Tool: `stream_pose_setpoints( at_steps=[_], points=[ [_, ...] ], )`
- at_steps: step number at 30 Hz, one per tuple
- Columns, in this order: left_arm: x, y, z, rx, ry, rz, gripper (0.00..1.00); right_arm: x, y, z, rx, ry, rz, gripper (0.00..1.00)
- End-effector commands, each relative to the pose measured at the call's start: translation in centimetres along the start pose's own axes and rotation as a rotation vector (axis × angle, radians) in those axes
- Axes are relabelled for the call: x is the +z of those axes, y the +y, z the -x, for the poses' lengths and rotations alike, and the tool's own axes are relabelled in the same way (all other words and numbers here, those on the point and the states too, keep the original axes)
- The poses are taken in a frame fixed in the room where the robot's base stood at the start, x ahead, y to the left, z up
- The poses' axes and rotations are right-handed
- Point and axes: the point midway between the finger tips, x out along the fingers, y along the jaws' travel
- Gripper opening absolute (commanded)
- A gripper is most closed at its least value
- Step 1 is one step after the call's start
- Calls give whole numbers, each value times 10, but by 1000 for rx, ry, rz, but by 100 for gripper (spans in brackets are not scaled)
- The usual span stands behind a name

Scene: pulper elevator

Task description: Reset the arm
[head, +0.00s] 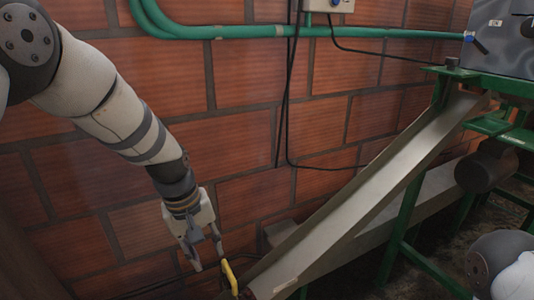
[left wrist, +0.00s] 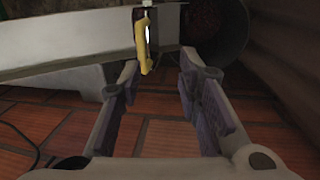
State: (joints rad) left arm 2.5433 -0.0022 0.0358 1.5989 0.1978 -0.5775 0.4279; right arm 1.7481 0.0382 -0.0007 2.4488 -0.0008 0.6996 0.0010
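My left gripper (head: 209,254) hangs pointing down in front of the brick wall, beside the lower end of a metal chute (head: 350,205). In the left wrist view my left gripper (left wrist: 160,110) has its two fingers apart with nothing between them. A yellow handle (head: 230,277) is close to the right of the fingers and apart from them. The yellow handle (left wrist: 144,42) also shows beyond the fingertips in the left wrist view. A part of my right arm (head: 502,265) shows at the lower right, but its gripper is out of view.
A green pipe (head: 350,32) and black cables run along the brick wall (head: 250,90). A green metal frame (head: 400,225) supports the chute, with a grey machine (head: 505,45) at the upper right. In the left wrist view a dark round container (left wrist: 222,50) stands beyond the right finger.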

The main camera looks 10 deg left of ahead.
Motion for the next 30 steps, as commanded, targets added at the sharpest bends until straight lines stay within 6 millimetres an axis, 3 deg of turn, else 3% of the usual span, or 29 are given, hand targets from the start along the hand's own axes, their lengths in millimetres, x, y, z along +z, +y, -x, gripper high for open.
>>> stream_pose_setpoints(
  at_steps=[3, 7, 9, 12, 15, 18, 20, 30],
  points=[
    [52, -67, -76, -92, -44, -75, 32, -4, 0, 6, -1, 18, 0, 40],
    [134, -149, -135, -172, -97, -207, 32, -7, 0, 13, -2, 37, 0, 40],
    [184, -191, -149, -201, -135, -286, 32, -9, -1, 17, -2, 48, 0, 40],
    [251, -239, -150, -220, -190, -387, 32, -12, -1, 21, -3, 61, -1, 40],
    [298, -268, -139, -221, -231, -459, 32, -14, -1, 24, -3, 69, -1, 40],
    [321, -280, -131, -216, -251, -498, 32, -14, -1, 25, -3, 73, -1, 40],
    [326, -283, -128, -215, -256, -507, 32, -14, -1, 25, -3, 72, -1, 40],
    [326, -283, -129, -215, -254, -508, 32, -14, -1, 25, -3, 70, -1, 40]
  ],
)
